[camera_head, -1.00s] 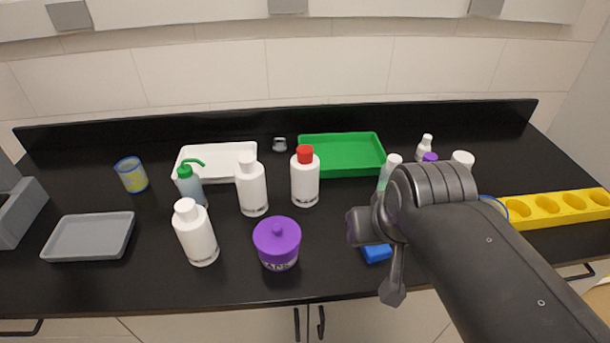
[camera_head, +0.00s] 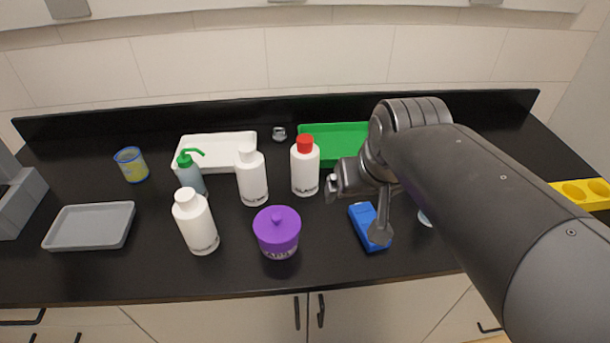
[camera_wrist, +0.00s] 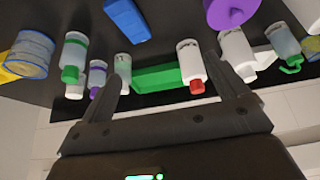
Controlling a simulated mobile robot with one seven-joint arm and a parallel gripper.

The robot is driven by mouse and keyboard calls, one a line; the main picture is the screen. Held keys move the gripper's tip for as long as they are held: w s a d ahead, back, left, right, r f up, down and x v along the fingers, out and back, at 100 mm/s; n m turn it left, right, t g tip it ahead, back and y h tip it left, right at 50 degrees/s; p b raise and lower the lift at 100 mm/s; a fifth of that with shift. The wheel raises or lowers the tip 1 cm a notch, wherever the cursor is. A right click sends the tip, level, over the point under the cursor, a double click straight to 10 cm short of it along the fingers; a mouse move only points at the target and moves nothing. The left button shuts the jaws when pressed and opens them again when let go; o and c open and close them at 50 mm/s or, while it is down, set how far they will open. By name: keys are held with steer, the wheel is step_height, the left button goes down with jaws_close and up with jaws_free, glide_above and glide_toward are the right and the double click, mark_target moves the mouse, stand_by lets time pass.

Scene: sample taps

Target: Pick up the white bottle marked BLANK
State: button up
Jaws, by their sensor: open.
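The white bottle with a red cap (camera_head: 305,172) stands upright on the black bench. The dark lettering low on its front appears to read BLANK. It also shows upside down in the wrist view (camera_wrist: 190,60), between the two finger lines and beyond the tips. My gripper (camera_head: 332,187) is just right of this bottle in the head view, its fingers toward it with a small gap. In the wrist view my gripper (camera_wrist: 168,72) has its fingers spread wide with nothing between them.
A white-capped bottle (camera_head: 251,178) stands close on the left, another (camera_head: 195,222) nearer the front. A purple-lidded jar (camera_head: 277,235) is in front, a blue box (camera_head: 369,226) below my wrist. A green tray (camera_head: 330,140) lies behind; a white tray (camera_head: 215,140) is back left.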

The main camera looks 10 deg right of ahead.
steer(key=w+a+r, duration=0.2)
steer(key=w+a, duration=0.1)
steer(key=w, duration=0.9)
steer(key=n+g, duration=0.1)
glide_toward(306, 139)
step_height(306, 139, down, 2)
steer(key=shift+y, duration=0.3)
steer(key=x, duration=0.5)
steer(key=shift+w+d+f, duration=0.3)
steer(key=shift+w+d, duration=0.1)
steer(key=x, duration=0.5)
steer(key=shift+w+a, duration=0.1)
steer(key=shift+a, duration=0.2)
jaws_close()
